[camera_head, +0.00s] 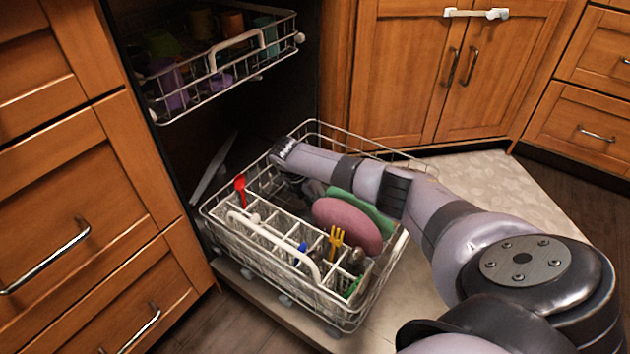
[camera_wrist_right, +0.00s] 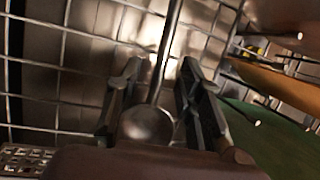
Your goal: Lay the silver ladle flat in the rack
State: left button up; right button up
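The silver ladle shows in the right wrist view, with its round bowl (camera_wrist_right: 147,122) close to the camera and its thin handle running up between my fingers. My right gripper (camera_wrist_right: 162,75) is open, one finger on each side of the ladle, with visible gaps to the handle. In the head view my right arm reaches over the back of the lower dishwasher rack (camera_head: 230,222); its fingers and the ladle cannot be made out there. My left gripper is in neither view.
The rack holds a pink plate (camera_head: 347,225), a green plate (camera_head: 372,214), a red spoon (camera_head: 240,187), a yellow fork (camera_head: 336,241) and other utensils in a white basket. An upper rack (camera_head: 225,87) with cups hangs above left. Wooden cabinets stand around.

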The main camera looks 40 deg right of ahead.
jog(key=v, duration=1.2)
jog(key=shift+w+a, duration=0.1)
